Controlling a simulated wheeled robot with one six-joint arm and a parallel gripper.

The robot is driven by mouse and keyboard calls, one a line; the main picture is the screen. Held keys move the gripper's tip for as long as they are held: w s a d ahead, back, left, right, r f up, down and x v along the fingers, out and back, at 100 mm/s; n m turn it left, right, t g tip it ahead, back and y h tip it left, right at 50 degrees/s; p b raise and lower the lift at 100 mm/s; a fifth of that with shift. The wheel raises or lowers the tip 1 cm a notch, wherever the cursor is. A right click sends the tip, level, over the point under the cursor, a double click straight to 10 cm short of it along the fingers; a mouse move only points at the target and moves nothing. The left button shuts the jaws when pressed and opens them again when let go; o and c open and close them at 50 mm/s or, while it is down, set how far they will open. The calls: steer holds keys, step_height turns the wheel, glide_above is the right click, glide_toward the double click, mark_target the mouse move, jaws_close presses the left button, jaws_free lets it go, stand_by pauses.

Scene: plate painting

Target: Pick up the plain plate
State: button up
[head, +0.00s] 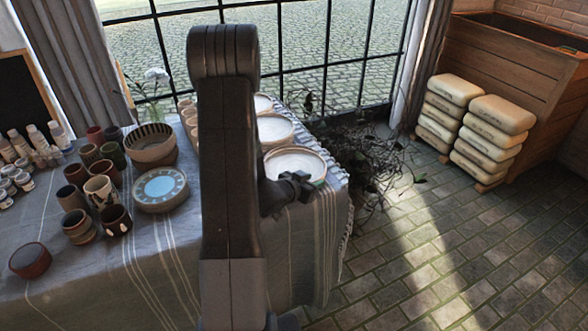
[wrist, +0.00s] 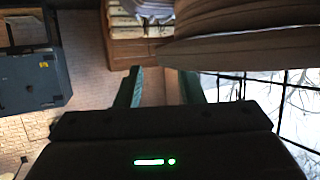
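A plain pale plate (head: 294,162) lies at the right edge of the cloth-covered table, the nearest in a row of plain plates. Another plain plate (head: 272,129) lies behind it. My gripper (head: 300,182) is at the near right rim of the nearest plate; in the head view I cannot tell whether it touches. In the wrist view my gripper (wrist: 160,78) has its two green fingers apart, with nothing seen between them. A large, curved grey-brown shape lies just beyond the right finger; I cannot tell whether it is plate or cloth. My arm hides part of the table.
A painted plate with a blue centre (head: 160,188), a striped bowl (head: 151,144) and several cups stand on the left of the table (head: 170,270). Branches (head: 365,165) lie beyond the right edge. Stacked pale blocks (head: 498,130) stand farther right. The brick floor at right is clear.

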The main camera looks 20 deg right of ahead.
steer(key=shift+x, duration=1.3)
jaws_close()
stand_by(0.4)
